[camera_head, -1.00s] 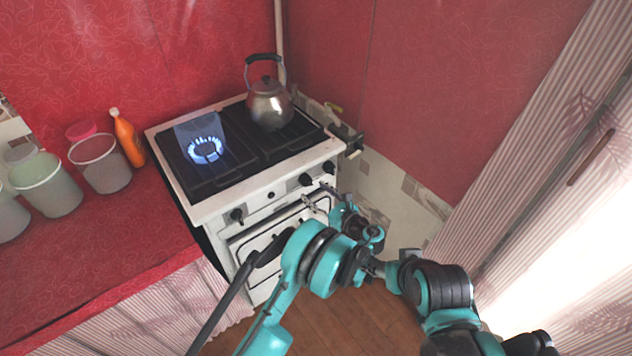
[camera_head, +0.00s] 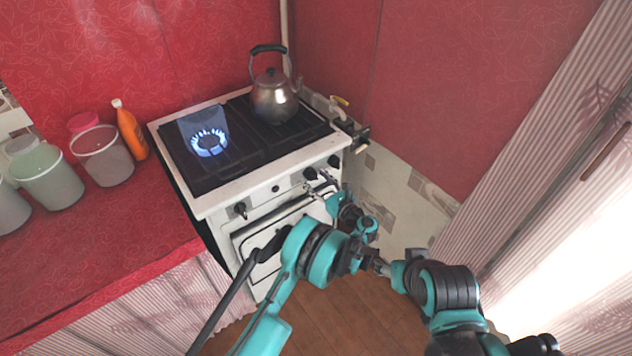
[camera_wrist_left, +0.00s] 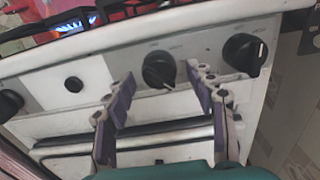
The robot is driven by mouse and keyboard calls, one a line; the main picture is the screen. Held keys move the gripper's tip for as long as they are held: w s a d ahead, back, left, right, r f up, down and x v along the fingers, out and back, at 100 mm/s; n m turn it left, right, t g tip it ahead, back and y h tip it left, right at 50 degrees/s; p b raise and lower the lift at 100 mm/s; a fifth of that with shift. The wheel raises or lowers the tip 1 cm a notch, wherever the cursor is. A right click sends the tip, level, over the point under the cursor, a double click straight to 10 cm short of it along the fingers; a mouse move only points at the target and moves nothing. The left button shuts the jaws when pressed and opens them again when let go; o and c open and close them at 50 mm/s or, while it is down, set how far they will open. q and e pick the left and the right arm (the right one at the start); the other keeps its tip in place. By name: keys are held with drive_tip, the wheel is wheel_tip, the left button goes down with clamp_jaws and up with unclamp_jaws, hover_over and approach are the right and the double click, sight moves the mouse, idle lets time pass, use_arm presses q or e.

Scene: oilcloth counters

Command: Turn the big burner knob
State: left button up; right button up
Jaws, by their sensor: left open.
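The stove's front panel carries several black knobs. One round black knob (camera_head: 310,174), right of the panel's middle, is straight ahead of my left gripper (camera_head: 320,188). In the left wrist view this knob (camera_wrist_left: 158,69) appears between the two fingertips of the left gripper (camera_wrist_left: 161,74). The fingers are spread, with nothing held; whether they touch the knob, I cannot tell. Another knob (camera_wrist_left: 244,54) is close to the right finger. A left-hand knob (camera_head: 240,210) and a small black button (camera_head: 275,188) are farther left.
The white stove (camera_head: 225,196) has a lit blue burner (camera_head: 209,143) at left and a metal kettle (camera_head: 273,98) at back right. The oven door handle runs below the knobs. Buckets and an orange bottle (camera_head: 130,130) stand on the red counter (camera_head: 90,240). A tiled wall is at right.

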use_arm(q)
drive_tip(key=c, duration=1.2)
drive_tip(key=shift+o, duration=0.2)
